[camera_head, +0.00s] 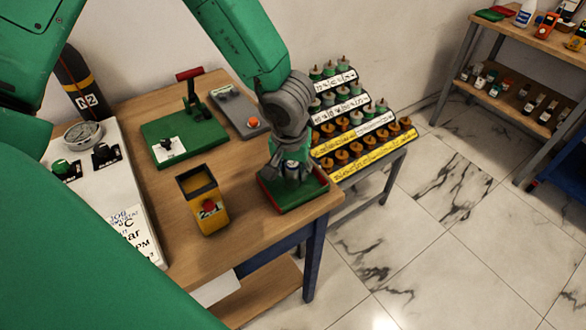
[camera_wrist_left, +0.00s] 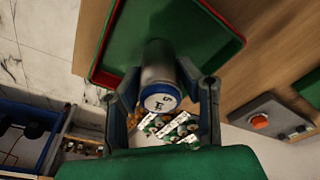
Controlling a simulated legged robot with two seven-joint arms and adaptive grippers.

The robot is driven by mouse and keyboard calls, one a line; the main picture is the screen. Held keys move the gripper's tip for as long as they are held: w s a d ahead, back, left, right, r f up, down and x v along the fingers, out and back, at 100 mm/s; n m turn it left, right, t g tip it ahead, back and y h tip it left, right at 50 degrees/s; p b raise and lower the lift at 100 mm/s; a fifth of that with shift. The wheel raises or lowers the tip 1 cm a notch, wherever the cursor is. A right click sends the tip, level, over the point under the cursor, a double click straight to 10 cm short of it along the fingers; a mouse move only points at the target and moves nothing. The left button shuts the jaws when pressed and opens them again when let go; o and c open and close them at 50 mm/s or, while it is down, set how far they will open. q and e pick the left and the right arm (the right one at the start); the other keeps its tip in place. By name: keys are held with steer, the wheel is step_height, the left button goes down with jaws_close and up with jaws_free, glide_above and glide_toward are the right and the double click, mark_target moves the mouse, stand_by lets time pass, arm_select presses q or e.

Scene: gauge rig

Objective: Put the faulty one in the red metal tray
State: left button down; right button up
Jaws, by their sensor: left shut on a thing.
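My left gripper (camera_head: 289,172) is shut, pointing down over the tray at the near right corner of the wooden table. In the left wrist view, its two fingers (camera_wrist_left: 166,92) are on either side of a grey metal cylinder (camera_wrist_left: 158,62) with a round white and blue marked face. The red metal tray (camera_head: 303,195) has a red rim and a green inside; it also shows in the left wrist view (camera_wrist_left: 121,40), behind the cylinder. I cannot tell whether the cylinder touches the tray floor. In the head view the gripper hides the cylinder. My right gripper is not in view.
A yellow meter (camera_head: 205,205) stands left of the tray. A green board (camera_head: 183,137), a grey box with an orange button (camera_head: 238,108) and a white gauge panel (camera_head: 112,195) are also on the table. A tiered rack (camera_head: 362,145) of several knobbed parts stands beyond the tray.

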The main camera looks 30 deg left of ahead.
mark_target(289, 170)
arm_select(q)
steer(key=c, duration=1.1)
jaws_free()
steer(key=shift+c, duration=0.2)
steer(key=shift+a, duration=0.1)
steer(key=shift+a, duration=0.1)
step_height(289, 170, up, 12)
steer(key=s+p, duration=0.1)
steer(key=p, duration=0.2)
steer(key=shift+s+d, duration=0.35)
steer(key=shift+f, duration=0.1)
